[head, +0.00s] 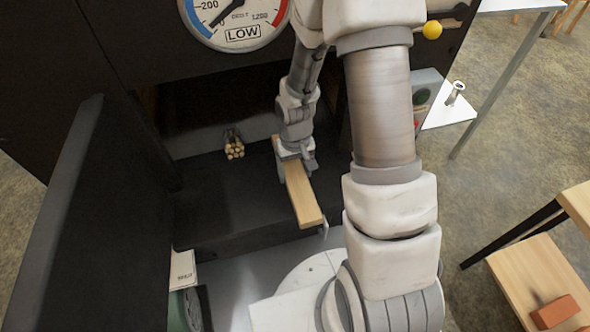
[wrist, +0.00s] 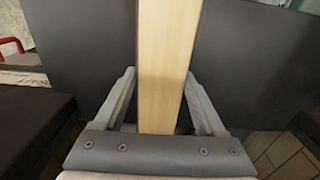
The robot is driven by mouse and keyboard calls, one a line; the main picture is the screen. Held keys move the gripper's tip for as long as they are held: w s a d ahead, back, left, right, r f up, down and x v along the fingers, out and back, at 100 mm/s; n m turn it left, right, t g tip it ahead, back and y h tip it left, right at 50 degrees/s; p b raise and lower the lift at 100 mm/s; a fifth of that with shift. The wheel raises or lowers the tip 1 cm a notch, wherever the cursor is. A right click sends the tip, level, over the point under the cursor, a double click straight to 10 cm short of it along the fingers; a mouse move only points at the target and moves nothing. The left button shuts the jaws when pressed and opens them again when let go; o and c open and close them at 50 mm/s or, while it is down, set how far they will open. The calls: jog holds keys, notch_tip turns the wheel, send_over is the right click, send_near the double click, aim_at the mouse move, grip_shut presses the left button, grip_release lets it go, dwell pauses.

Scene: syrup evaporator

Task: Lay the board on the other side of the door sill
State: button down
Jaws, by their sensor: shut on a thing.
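The board (head: 302,196) is a long, light wooden plank at the dark opening of the evaporator, slanting from the opening toward my base. My gripper (head: 297,165) is shut on it near its middle, its fingers at the board's two edges. In the wrist view the board (wrist: 164,65) runs straight up the picture between the two fingers of my gripper (wrist: 160,100). The door sill (head: 250,205) is the dark ledge below the opening, and the board passes above it. I cannot tell whether the board touches the sill. The far end is partly hidden by my arm.
A dark door (head: 75,215) stands open at the left. A bundle of small sticks (head: 233,147) lies inside the opening. A dial reading LOW (head: 237,15) is above. A wooden bench with a brick (head: 555,312) is at the lower right. A control box (head: 425,98) sits right of my arm.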

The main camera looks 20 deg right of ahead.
jog(key=shift+w+f, duration=0.6)
jog(key=shift+w, duration=0.1)
grip_release()
notch_tip(320, 180, up, 12)
jog(key=p, duration=0.4)
